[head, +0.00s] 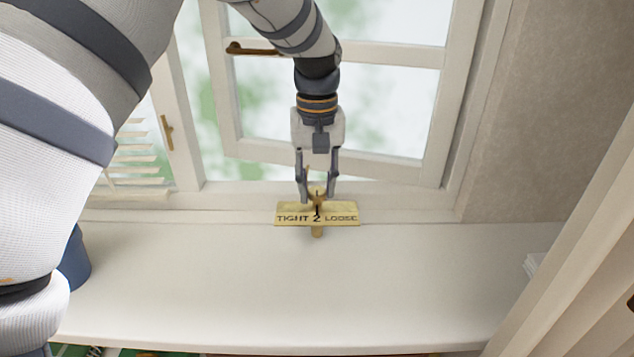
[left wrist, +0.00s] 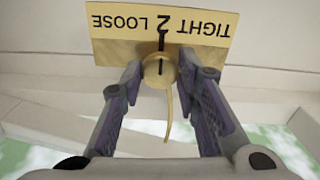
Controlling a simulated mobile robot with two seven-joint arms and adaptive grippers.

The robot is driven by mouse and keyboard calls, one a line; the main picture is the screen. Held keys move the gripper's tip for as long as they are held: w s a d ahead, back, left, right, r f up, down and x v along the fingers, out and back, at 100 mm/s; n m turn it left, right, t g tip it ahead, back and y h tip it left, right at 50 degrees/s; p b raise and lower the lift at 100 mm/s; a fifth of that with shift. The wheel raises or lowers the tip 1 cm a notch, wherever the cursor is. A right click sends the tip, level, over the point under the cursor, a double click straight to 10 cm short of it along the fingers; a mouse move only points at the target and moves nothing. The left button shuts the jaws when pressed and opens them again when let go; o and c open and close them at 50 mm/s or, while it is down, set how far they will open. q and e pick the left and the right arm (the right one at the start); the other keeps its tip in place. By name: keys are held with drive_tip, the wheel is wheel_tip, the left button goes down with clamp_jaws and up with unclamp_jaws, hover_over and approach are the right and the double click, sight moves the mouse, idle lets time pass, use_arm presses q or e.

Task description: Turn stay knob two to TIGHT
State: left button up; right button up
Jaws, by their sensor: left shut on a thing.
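Stay knob two (head: 317,191) is a small brass knob at the brass plate (head: 288,209) lettered "TIGHT 2 LOOSE", on the sill at the window's foot. My left gripper (head: 318,197) reaches down from above with a finger on each side of the knob, shut on it. In the left wrist view the knob (left wrist: 158,72) sits between the fingertips (left wrist: 158,78). Its black line roughly meets the black mark by the 2, between TIGHT and LOOSE on the plate (left wrist: 115,47). A thin curved brass piece (left wrist: 169,118) trails from the knob. The fingers partly hide the knob's sides.
The white window sash (head: 345,165) stands behind my gripper, with a brown handle (head: 250,48) on it. The pale sill (head: 300,285) in front is mostly clear. A blue container (head: 75,262) stands at the left, partly behind my arm.

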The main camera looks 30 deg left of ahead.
sight(317, 190)
use_arm(q)
drive_tip(key=m, duration=1.1)
drive_tip(key=shift+m, duration=0.4)
idle(0.4)
drive_tip(key=o, duration=1.2)
drive_tip(key=shift+c, duration=0.2)
wheel_tip(317, 190, up, 12)
